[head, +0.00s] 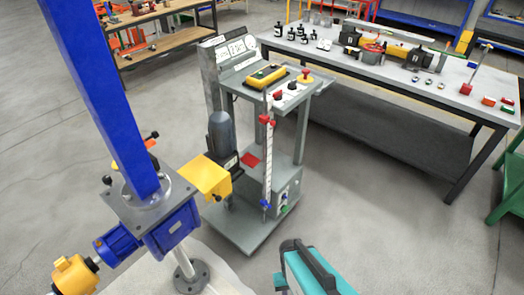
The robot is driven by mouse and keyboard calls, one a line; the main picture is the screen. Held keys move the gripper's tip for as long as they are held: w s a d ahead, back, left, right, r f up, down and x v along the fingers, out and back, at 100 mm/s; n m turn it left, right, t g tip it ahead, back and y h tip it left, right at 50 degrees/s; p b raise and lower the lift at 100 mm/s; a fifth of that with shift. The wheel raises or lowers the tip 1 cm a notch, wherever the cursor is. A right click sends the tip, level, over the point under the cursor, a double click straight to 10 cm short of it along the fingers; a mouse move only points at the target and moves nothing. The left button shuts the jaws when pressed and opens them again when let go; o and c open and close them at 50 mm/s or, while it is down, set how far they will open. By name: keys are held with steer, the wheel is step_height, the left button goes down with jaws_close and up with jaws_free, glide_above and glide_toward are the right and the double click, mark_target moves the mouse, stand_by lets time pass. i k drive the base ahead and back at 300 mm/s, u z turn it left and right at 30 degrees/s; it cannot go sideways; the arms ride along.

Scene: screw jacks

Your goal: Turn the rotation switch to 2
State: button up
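A grey wheeled control stand (240,232) is in the middle of the head view. Its sloped top panel carries a yellow control box (267,76), a red knob or button (305,76) on a yellow base, and small dark and red controls (278,96) near the front edge. A lower grey box (285,195) on the stand has small green and blue controls. Which of these is the rotation switch, and its setting, are too small to tell. I cannot make out my gripper in this view.
A blue column with a gearbox (174,229) stands at the left. A teal object with a black handle (316,272) is at the bottom edge. A workbench (440,92) with bottles and parts stands at the back right. The floor right of the stand is clear.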

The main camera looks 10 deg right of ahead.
mark_target(283, 209)
steer(key=k, duration=1.35)
steer(key=z, duration=0.2)
steer(key=i, duration=1.35)
steer(key=u, duration=0.75)
steer(key=i, duration=0.65)
steer(key=u, duration=0.35)
